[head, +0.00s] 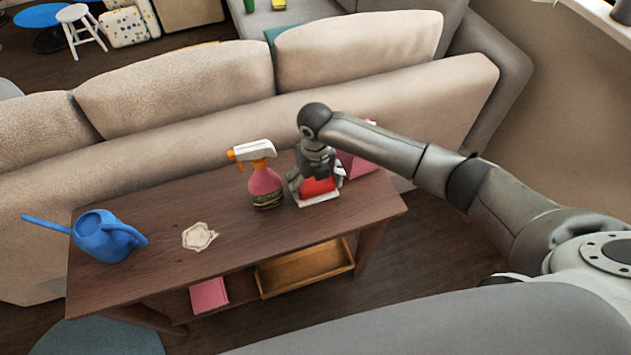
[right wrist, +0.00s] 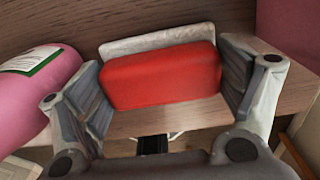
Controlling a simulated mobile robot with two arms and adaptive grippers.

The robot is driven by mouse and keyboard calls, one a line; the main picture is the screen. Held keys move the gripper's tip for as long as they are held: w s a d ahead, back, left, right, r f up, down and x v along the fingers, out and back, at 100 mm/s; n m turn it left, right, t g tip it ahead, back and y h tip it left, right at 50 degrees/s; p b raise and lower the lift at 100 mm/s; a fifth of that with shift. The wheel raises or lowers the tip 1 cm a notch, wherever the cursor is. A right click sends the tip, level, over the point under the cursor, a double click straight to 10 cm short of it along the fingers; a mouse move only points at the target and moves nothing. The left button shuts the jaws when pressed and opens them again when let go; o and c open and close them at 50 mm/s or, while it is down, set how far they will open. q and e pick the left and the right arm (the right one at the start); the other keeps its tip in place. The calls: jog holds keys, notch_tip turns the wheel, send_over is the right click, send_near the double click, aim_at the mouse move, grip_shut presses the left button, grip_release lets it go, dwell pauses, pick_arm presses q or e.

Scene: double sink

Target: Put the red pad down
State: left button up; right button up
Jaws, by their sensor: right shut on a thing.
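The red pad (head: 319,187) is a red block with a white layer along one side, at the right part of the wooden table (head: 237,230). In the right wrist view the pad (right wrist: 160,78) sits between both fingers of my right gripper (right wrist: 165,85). My right gripper (head: 316,178) points down and is shut on it. The pad is at or just above the tabletop; I cannot tell whether it touches. My left gripper is not in view.
A pink spray bottle (head: 264,187) stands close left of the pad, and a pink box (head: 360,164) is close behind right. A cream flat piece (head: 199,236) and a blue watering can (head: 105,237) are further left. The sofa (head: 190,130) runs behind.

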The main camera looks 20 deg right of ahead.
aim_at(315, 182)
jog(key=shift+f, duration=0.1)
jog(key=o, duration=0.7)
notch_tip(315, 182, up, 12)
jog(key=shift+r, duration=0.15)
dwell(0.6)
